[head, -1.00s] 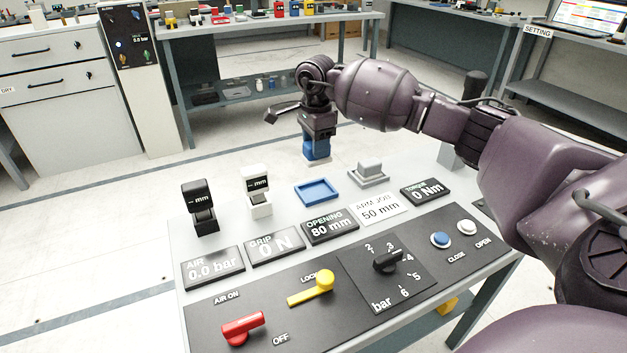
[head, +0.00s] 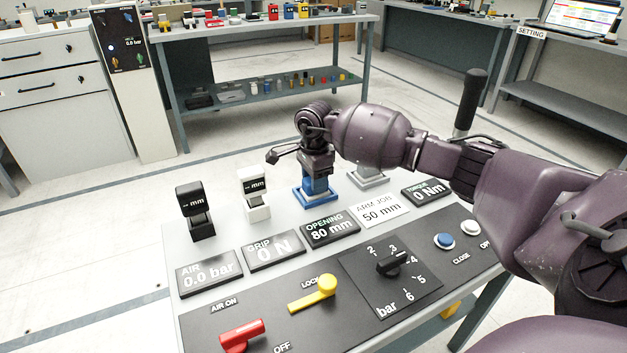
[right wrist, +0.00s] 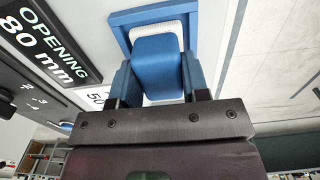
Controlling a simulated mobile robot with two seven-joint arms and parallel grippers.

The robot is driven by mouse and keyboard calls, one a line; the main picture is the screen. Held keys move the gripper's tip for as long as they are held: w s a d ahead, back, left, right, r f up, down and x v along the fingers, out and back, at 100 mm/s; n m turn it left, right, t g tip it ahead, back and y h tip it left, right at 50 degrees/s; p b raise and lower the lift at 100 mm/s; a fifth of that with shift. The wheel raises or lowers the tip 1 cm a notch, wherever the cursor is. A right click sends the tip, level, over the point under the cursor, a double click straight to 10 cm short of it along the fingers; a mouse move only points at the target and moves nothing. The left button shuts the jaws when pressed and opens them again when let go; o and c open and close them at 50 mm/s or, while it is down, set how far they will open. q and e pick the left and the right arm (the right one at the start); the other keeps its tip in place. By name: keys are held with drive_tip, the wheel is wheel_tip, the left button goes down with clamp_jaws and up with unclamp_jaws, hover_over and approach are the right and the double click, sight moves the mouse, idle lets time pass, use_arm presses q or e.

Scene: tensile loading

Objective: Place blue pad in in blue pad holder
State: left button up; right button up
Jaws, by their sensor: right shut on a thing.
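The blue pad (head: 317,184) is in my right gripper (head: 318,172), which is shut on it and points down at the table. It also shows in the right wrist view (right wrist: 158,62) between the two fingers. The blue pad holder (head: 309,202), a shallow blue tray, lies directly below the pad. In the right wrist view the holder's rim (right wrist: 122,18) frames the pad's far end, with a strip of pale floor visible there. I cannot tell whether the pad touches the holder's floor. My left gripper is not in view.
A grey holder (head: 371,178) stands just right of the blue one, partly behind my arm. Black (head: 197,213) and white (head: 254,195) gauges stand to the left. Display plates such as OPENING (head: 330,228) lie in front, then the control panel with red (head: 242,335) and yellow levers.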

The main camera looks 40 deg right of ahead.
drive_tip(key=o, duration=0.8)
drive_tip(key=shift+o, duration=0.2)
wheel_tip(320, 180, up, 12)
drive_tip(key=p, duration=0.2)
